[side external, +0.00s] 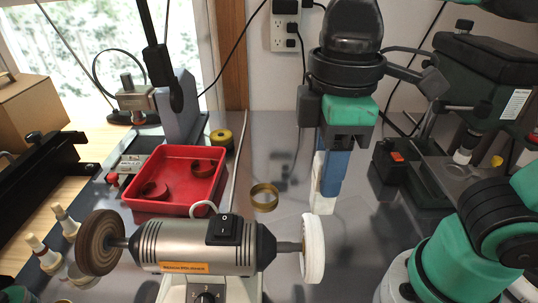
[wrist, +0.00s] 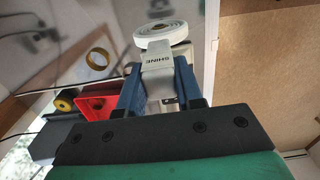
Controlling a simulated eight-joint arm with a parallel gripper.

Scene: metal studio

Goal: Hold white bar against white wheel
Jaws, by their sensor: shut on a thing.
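The white bar (side external: 322,205) points down from my gripper (side external: 328,180), with its lower end just above the upper edge of the white wheel (side external: 314,250) in the side view. The wheel sits on the right end of the grey bench polisher (side external: 195,248). My gripper has blue fingers and is shut on the bar. In the wrist view, the bar (wrist: 158,75), marked "SHINE", lies between the blue fingers (wrist: 158,82). Its far end overlaps the near side of the white wheel (wrist: 161,33). I cannot tell whether they touch.
A brown wheel (side external: 98,242) is on the polisher's left end. A red tray (side external: 178,205) with round pieces stands behind it. A brass ring (side external: 264,196) lies on the grey table between tray and gripper. A dark green machine (side external: 485,75) stands at right.

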